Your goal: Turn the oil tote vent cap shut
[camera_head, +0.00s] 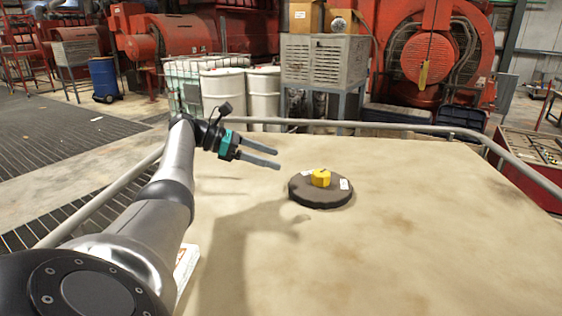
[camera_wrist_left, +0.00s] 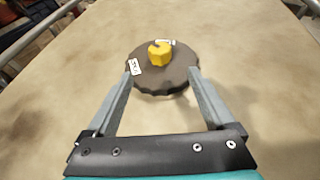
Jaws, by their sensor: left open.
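The vent cap is a dark round disc (camera_head: 320,196) with a ridged rim, lying on the pale brown top of the tote. A small yellow knob (camera_head: 321,177) stands at its centre, and white labels are on the disc. My left gripper (camera_head: 278,159) is open and empty, above the top and to the left of the disc. In the left wrist view the disc (camera_wrist_left: 162,76) and yellow knob (camera_wrist_left: 159,54) lie ahead, beyond and between the open fingers (camera_wrist_left: 160,80). The fingers appear apart from the knob. My right gripper is not in view.
A metal rail (camera_head: 400,127) runs around the edge of the pale top (camera_head: 430,220). A white object (camera_head: 186,262) lies partly hidden beside my left arm. The top right of the disc is clear. White drums, a grey cabinet and red engines stand behind the rail.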

